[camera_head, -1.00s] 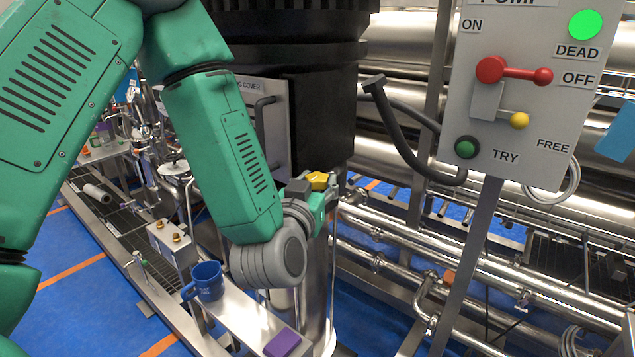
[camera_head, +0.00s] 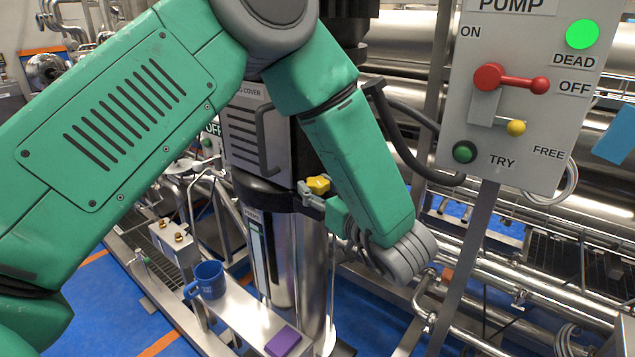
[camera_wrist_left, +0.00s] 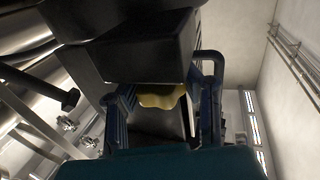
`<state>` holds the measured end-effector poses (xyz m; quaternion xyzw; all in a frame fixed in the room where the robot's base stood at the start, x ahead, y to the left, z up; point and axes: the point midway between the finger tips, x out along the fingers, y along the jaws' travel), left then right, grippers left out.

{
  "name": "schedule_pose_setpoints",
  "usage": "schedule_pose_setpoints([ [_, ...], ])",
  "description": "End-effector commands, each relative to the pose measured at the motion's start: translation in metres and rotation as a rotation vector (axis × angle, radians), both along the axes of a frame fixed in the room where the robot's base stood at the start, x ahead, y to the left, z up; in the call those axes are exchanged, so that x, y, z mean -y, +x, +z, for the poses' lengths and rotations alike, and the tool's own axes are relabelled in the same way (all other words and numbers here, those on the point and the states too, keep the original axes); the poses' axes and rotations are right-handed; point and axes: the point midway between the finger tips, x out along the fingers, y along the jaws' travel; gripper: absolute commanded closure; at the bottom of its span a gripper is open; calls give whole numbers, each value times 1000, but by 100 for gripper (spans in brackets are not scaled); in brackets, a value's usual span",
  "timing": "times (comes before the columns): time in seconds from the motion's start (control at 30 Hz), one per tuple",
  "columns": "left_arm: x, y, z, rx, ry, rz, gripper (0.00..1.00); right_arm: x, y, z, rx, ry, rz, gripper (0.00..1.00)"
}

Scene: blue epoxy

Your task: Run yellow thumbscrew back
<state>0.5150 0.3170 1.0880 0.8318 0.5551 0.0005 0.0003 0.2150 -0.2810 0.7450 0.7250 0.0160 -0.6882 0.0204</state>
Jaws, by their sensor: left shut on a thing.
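The yellow thumbscrew (camera_head: 318,184) sits at the lower edge of the black pump body, near the grey guard cover (camera_head: 248,135). My left gripper (camera_head: 313,197) is shut on it, reaching in from the right side with its wrist lower right of the screw. In the left wrist view the thumbscrew (camera_wrist_left: 162,97) shows as a yellow lobed piece between the fingers of my left gripper (camera_wrist_left: 163,108). A dark block hides part of it there. The thread behind the head is hidden. My right gripper is not in view.
A pump panel (camera_head: 540,130) with a red handle (camera_head: 490,77) and a lit green lamp stands at right. A dark hose (camera_head: 400,140) runs close behind my forearm. A blue mug (camera_head: 209,280) and purple block (camera_head: 283,341) rest on the ledge below.

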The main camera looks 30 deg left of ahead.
Motion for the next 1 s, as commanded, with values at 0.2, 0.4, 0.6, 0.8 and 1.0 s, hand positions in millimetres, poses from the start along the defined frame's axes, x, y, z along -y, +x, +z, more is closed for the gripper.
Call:
schedule_pose_setpoints([
  [0.2,1,1,-2,-1,-5,203,97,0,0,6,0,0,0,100],
  [0.4,1,1,-2,0,-6,392,97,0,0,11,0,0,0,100],
  [0.6,2,1,-2,2,-3,572,97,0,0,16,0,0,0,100],
  [0.8,2,1,-2,2,-3,724,97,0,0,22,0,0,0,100],
  [1.0,1,0,-2,1,-4,833,97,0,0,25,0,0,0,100],
])
